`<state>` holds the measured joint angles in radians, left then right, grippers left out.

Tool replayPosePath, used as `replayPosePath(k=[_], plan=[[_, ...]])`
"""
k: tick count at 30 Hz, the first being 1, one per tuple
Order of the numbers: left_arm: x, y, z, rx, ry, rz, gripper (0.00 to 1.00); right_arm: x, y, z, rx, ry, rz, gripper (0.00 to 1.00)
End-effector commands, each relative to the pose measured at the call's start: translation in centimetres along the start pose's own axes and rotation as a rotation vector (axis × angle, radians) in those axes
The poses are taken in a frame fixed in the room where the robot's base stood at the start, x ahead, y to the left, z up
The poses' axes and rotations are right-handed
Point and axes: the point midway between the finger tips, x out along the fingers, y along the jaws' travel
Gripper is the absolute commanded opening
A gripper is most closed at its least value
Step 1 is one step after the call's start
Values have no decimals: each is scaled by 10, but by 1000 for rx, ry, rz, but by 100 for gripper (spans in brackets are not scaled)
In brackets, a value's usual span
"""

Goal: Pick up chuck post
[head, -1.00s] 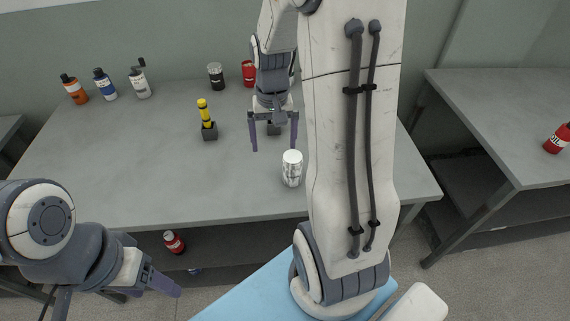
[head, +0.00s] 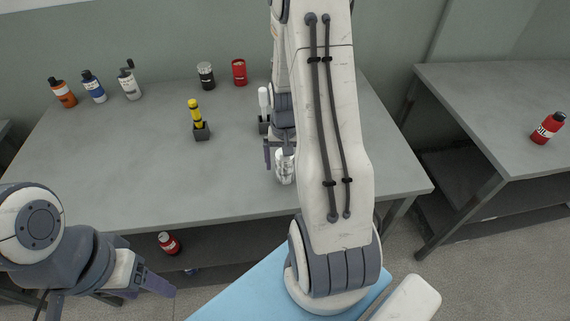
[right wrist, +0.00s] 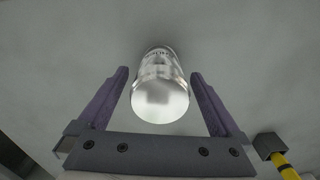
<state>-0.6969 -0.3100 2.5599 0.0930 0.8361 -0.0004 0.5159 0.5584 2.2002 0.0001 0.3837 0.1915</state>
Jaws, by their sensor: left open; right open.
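No label marks a chuck post, so I cannot tell which item bears that name. A silver can-like cylinder (head: 285,172) stands upright near the table's front edge. My right gripper (head: 281,153) is open just above and behind it. In the right wrist view the cylinder (right wrist: 161,95) lies between the two spread fingers, with a gap on each side. A yellow-handled piece (head: 195,113) stands in a dark block (head: 201,132), and a white-handled piece (head: 263,99) stands in another dark block (head: 263,126). My left gripper (head: 153,285) is open and empty, low in front of the table.
Orange (head: 63,93), blue (head: 93,87) and grey-white (head: 129,84) bottles stand at the back left. A black jar (head: 206,76) and red can (head: 239,72) stand at the back. A red bottle (head: 168,243) is below the tabletop. The left front of the table is clear.

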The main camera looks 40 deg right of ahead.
Motion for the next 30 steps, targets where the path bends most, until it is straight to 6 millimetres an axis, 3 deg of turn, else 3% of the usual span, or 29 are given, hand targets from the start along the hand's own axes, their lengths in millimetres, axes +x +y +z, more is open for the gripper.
replayPosePath(k=[9,16,17,25,30], plan=[[0,0,0,0,0,0,63,7,0,0,0,1,0,100],[0,0,0,0,0,0,63,7,0,0,0,1,0,12],[0,0,0,0,0,0,63,7,0,0,0,1,0,8],[0,0,0,0,0,0,63,5,0,0,0,3,-1,9],[2,0,0,0,0,0,63,-7,0,-1,0,6,-1,9]])
